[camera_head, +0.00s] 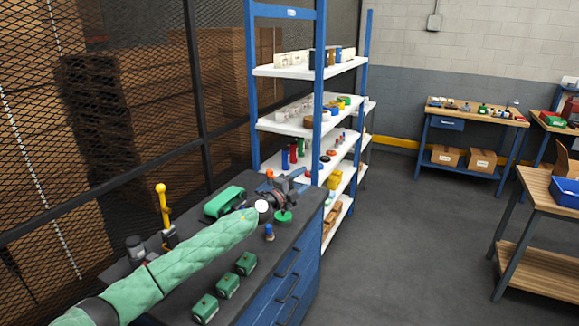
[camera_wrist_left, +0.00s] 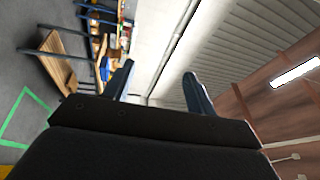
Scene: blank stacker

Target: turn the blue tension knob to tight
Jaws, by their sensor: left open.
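A small blue-topped piece (camera_head: 269,229) stands on the dark bench top just right of my green-sleeved left arm; it looks like the blue tension knob, but is too small to show any marking or its setting. My left gripper (camera_head: 297,176) reaches over the bench beyond it, apart from it. In the left wrist view the two fingers of this gripper (camera_wrist_left: 159,70) are spread with nothing between them; they face the far room, and no knob shows there. My right gripper is not in view.
The bench (camera_head: 278,252) also holds several green blocks (camera_head: 228,285), a green housing (camera_head: 224,202), a yellow-knobbed lever (camera_head: 162,205) and a green disc (camera_head: 283,216). A mesh fence (camera_head: 100,120) runs behind it. A blue-framed shelf (camera_head: 312,70) stands close beyond. Open floor (camera_head: 410,230) lies right.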

